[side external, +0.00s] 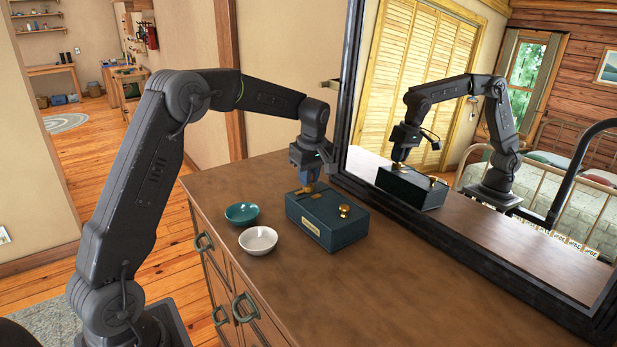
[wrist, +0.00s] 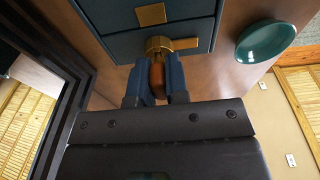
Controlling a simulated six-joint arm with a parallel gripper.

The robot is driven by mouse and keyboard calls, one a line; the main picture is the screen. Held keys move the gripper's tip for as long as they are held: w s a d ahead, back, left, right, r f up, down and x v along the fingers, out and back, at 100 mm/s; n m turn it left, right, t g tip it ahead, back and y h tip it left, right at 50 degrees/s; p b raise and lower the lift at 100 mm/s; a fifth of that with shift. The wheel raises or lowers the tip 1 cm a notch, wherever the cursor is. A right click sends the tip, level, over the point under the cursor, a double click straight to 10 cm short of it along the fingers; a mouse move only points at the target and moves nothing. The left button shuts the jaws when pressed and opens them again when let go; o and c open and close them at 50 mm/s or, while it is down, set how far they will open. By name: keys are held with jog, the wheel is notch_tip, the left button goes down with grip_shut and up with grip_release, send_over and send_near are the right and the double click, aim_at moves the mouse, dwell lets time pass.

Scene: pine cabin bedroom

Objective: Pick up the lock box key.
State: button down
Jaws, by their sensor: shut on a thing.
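The lock box (side external: 325,222) is a dark teal case on the dresser top, with brass fittings on its lid and a small brass label on its front. It also shows at the top of the wrist view (wrist: 120,45). My gripper (side external: 306,178) points down over the far left part of the lid. In the wrist view its blue fingers (wrist: 157,76) are shut on an orange-brown piece, which I take for the lock box key (wrist: 158,82). A brass collar (wrist: 158,45) sits at its end against the box. Whether the key is still in the box I cannot tell.
A teal bowl (side external: 242,213) and a white bowl (side external: 258,240) stand left of the box on the wooden dresser (side external: 400,275). A black-framed mirror (side external: 465,150) rises close behind the box and reflects my arm. The dresser top at front right is clear.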

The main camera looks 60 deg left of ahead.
jog(key=shift+r, duration=0.1)
jog(key=shift+r, duration=0.6)
notch_tip(320, 180, up, 2)
jog(key=shift+r, duration=0.25)
jog(key=s+a+r, duration=0.7)
jog(key=s, duration=0.1)
jog(key=shift+s+a, duration=0.35)
jog(key=shift+s, duration=0.05)
jog(key=w+d+f, duration=0.2)
jog(key=w, duration=0.1)
jog(key=w+d+f, duration=0.2)
jog(key=w+d, duration=0.1)
jog(key=w+d+f, duration=0.2)
jog(key=w+f, duration=0.1)
jog(key=shift+d, duration=0.35)
jog(key=shift+f, duration=0.1)
jog(key=shift+s+f, duration=0.1)
jog(key=shift+f, duration=1.55)
